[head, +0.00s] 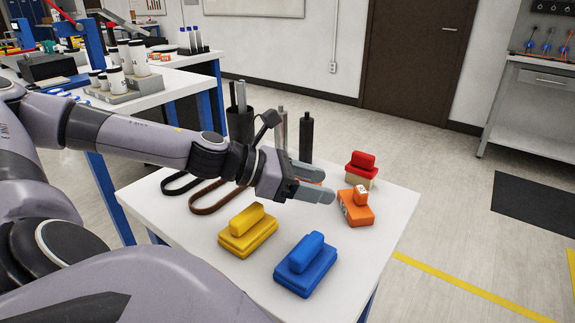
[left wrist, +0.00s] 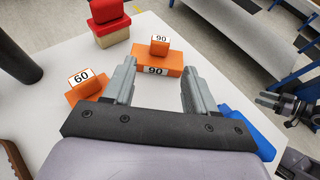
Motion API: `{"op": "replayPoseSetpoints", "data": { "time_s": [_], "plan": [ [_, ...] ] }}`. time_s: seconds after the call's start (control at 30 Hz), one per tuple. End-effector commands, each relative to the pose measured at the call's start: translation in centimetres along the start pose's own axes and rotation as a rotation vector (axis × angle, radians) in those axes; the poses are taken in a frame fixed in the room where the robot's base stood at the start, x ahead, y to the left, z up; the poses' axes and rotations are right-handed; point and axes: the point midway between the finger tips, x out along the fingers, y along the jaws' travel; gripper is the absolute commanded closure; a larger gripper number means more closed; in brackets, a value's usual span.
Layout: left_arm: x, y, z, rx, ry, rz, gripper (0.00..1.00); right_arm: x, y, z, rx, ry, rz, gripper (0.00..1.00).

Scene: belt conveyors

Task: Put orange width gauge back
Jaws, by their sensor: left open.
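One orange width gauge (head: 355,212), a small block on a wider base, stands on the white table; in the left wrist view this gauge (left wrist: 157,62) is labelled 90 and lies ahead of my fingers. A second orange gauge (left wrist: 84,90), labelled 60, shows beside my left finger in that view; in the head view my gripper mostly hides it. My left gripper (head: 325,188) is open and empty above the table, pointing right; its fingers also show in the wrist view (left wrist: 158,85). My right gripper (left wrist: 272,102) appears small at the right edge there; its jaws are unclear.
Yellow (head: 247,232) and blue (head: 305,264) gauges stand at the table's front. A red and beige block (head: 361,169) is behind the 90 gauge.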

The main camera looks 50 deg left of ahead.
Motion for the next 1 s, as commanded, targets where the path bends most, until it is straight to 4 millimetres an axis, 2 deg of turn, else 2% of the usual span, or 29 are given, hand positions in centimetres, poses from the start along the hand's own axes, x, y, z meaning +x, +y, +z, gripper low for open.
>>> {"op": "replayPoseSetpoints", "data": {
  "time_s": [0.2, 0.43, 1.0],
  "plan": [
    [-2.7, 0.1, -0.1, 0.0, -0.003, 0.007, 0.43, 1.1, 0.2, 1.1, -0.004, 0.005, 0.001, 0.48],
    [-4.8, 0.1, 0.0, 0.0, -0.002, 0.004, 0.43, 1.4, 0.3, 1.5, -0.004, 0.007, 0.002, 0.48],
    [-5.2, 0.0, 0.1, -0.002, -0.002, 0.002, 0.43, 1.4, 0.2, 1.7, 0.005, 0.004, 0.004, 0.48]
  ]
}}
